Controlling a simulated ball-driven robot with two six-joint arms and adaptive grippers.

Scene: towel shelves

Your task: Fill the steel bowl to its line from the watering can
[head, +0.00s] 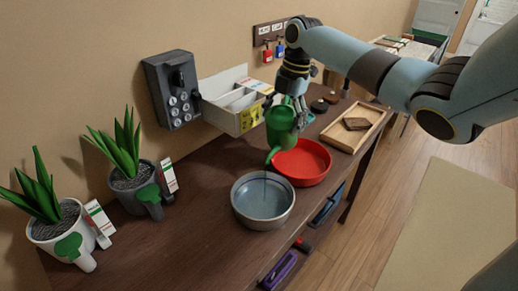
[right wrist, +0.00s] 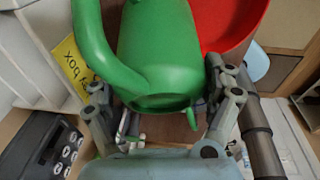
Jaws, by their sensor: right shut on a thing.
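My right gripper (head: 287,104) is shut on the green watering can (head: 281,121) and holds it above the table. The can is tilted, its spout pointing down towards the steel bowl (head: 246,217). A thin dark line runs from below the spout into the bowl and looks like falling water. Bluish water (head: 262,203) shows inside the bowl; I cannot make out its fill line. In the right wrist view the can (right wrist: 160,45) sits between the fingers of my right gripper (right wrist: 160,105). My left gripper is not in view.
A red basin (head: 318,167) stands right behind the bowl. Two potted plants (head: 122,150) stand at the left. A white box (head: 228,120) and a dark wall-side unit (head: 172,90) are behind. A wooden tray (head: 372,118) lies at the far right. Bare table lies left of the bowl.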

